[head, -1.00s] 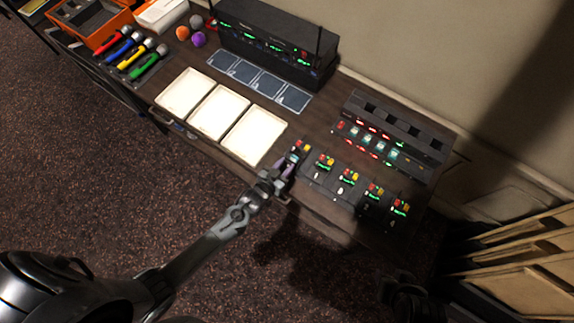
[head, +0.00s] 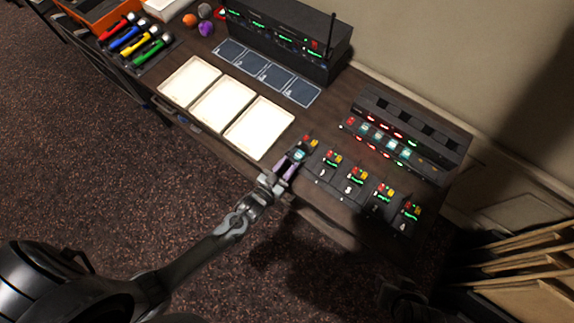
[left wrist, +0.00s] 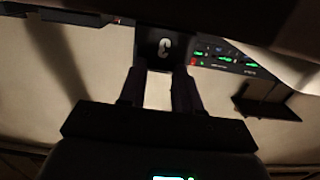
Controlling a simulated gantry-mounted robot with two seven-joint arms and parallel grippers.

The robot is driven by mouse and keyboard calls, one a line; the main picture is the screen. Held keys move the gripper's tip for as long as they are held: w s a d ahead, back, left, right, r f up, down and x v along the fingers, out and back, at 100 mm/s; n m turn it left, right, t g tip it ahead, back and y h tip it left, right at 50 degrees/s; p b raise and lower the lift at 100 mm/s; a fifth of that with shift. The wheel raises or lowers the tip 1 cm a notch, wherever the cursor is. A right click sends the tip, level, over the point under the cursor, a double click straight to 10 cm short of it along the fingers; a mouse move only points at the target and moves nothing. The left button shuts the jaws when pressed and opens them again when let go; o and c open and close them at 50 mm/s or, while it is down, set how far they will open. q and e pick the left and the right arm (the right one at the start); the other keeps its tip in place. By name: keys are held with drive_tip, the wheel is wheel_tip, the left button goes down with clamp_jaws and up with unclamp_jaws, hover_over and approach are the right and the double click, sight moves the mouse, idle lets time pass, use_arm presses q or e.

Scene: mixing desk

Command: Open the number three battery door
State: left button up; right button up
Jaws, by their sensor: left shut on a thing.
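The number three pack (head: 309,142) is a dark box with red and yellow knobs, at the left end of a row of similar packs on the desk. In the left wrist view, a dark face marked 3 (left wrist: 164,46) shows upside down at the fingertips. My left gripper (head: 297,158) is shut on the number three pack at its near end. The fingers also show in the left wrist view (left wrist: 160,80), with a bright gap between them. The battery door cannot be told apart from the pack's body. My right gripper cannot be made out.
Several other packs (head: 354,182) stand close to the right. A dark charger rack (head: 430,130) with lit slots stands behind them. Pale trays (head: 222,104) lie left of the gripper, with blue cards (head: 268,75) and a black receiver (head: 290,38) behind. The desk's front edge is close by.

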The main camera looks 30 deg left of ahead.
use_arm(q)
drive_tip(key=o, duration=1.1)
drive_tip(key=shift+c, duration=0.2)
drive_tip(key=shift+s, duration=0.1)
drive_tip(key=s+a, duration=0.1)
drive_tip(key=s, duration=0.9)
drive_tip(key=shift+s+a+r, duration=0.25)
drive_tip(key=shift+r, duration=0.05)
